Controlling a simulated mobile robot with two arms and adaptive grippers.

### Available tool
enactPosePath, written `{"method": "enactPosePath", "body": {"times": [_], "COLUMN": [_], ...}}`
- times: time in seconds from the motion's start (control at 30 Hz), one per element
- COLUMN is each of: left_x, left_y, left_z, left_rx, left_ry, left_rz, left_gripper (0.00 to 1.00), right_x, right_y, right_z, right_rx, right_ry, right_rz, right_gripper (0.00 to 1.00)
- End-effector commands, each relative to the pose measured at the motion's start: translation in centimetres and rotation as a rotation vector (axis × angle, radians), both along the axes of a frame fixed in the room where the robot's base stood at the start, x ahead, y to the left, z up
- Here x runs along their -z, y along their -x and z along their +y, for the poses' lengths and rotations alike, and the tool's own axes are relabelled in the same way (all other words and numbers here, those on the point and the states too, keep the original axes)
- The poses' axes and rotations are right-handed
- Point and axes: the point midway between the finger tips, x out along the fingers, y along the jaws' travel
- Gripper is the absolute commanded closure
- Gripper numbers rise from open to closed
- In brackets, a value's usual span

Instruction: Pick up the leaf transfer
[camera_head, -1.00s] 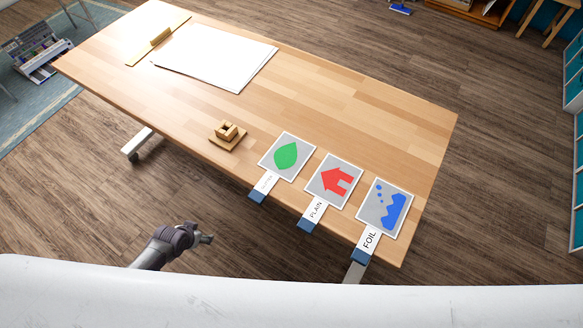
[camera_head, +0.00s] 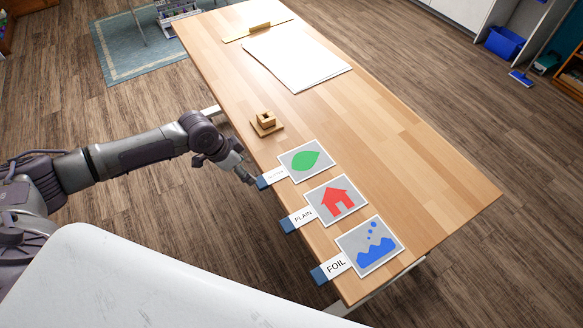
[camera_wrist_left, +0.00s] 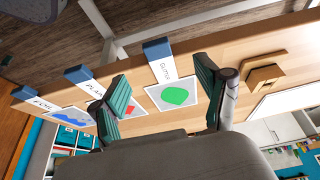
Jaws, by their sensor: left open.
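The leaf transfer, a grey card with a green leaf (camera_head: 306,160), lies flat near the table's front edge. A white label strip and a blue tab (camera_head: 264,182) extend from it over the edge. My left gripper (camera_head: 246,176) is just off the table edge beside that blue tab, apart from the card as far as I can tell. In the left wrist view the leaf card (camera_wrist_left: 174,95) shows between the spread green-padded fingers of my open left gripper (camera_wrist_left: 165,95), with nothing held. My right gripper is not in view.
The house card (camera_head: 338,201) and the wave card labelled FOIL (camera_head: 370,246) lie in a row beside it. A small wooden block holder (camera_head: 266,122) stands on the other side. White sheets (camera_head: 295,58) lie farther back on the table (camera_head: 420,150). The right half is bare.

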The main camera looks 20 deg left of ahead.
Motion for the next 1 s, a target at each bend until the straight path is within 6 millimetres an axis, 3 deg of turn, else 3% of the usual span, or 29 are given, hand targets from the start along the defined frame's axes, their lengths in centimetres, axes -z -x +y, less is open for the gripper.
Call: {"method": "enactPosePath", "body": {"times": [0.1,0.37,0.63,0.97,1.0], "left_x": [1.8,3.6,7.1,8.0,7.9], "left_y": [-0.6,-1.1,-2.0,-2.3,-2.3], "left_z": [-0.6,-1.2,-2.3,-2.4,-2.4], "left_rx": [-0.001,0.001,0.0,0.0,0.0], "left_ry": [0.0,0.001,0.0,-0.001,-0.001], "left_rz": [0.0,-0.002,-0.001,-0.004,-0.004], "left_gripper": [0.25,0.25,0.25,0.25,0.28], "right_x": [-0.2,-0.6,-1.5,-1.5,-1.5], "right_y": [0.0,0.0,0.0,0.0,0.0], "right_z": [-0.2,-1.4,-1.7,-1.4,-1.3], "right_rx": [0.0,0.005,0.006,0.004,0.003], "right_ry": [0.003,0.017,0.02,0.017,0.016], "right_rz": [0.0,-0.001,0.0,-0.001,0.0], "right_gripper": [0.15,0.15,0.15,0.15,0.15]}}
